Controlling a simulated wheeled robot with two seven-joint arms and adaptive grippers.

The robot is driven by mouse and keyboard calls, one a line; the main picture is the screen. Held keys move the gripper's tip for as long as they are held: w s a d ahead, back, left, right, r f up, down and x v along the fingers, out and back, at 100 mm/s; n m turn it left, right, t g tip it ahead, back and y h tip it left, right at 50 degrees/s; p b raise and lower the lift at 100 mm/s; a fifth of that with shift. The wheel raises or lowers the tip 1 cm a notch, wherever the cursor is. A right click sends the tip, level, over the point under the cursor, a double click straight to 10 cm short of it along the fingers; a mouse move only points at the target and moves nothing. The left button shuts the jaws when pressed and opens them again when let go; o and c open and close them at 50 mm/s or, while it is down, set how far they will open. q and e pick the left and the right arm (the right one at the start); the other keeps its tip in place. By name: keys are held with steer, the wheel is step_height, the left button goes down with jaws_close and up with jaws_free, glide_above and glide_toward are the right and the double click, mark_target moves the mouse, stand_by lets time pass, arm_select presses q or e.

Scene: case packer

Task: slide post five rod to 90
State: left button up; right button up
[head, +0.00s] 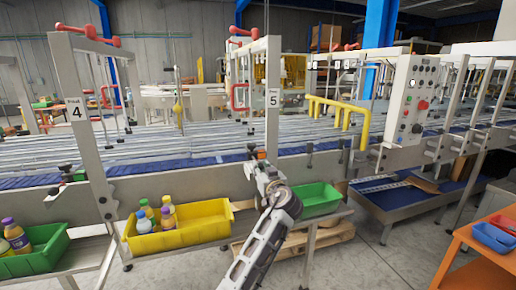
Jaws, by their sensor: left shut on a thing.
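Post five (273,97) is a grey upright with a white label "5" and red handles at its top. My left arm reaches up from the bottom middle. My left gripper (259,157) is at the foot of post five, at the front rail of the conveyor. It is shut on the post five rod, whose end is mostly hidden by the gripper. A small orange part shows right at the fingers. Any scale or number for the rod is too small to read. My right gripper is not in view.
Post four (82,115) stands to the left. A yellow bin (205,232) with bottles and a green bin (320,197) sit on the shelf below the rail. A control box (408,100) and yellow rails (338,106) are to the right. An orange table (470,255) is at lower right.

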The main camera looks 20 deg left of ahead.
arm_select(q)
steer(key=shift+s+d+f, duration=0.1)
steer(key=shift+s+d, duration=0.2)
steer(key=shift+s, duration=0.1)
stand_by(0.3)
steer(key=shift+s+d+b, duration=0.35)
steer(key=shift+s+d, duration=0.05)
steer(key=shift+s, duration=0.2)
stand_by(0.5)
steer(key=o, duration=0.8)
steer(key=b+v, duration=0.2)
steer(key=v, duration=0.5)
stand_by(1.0)
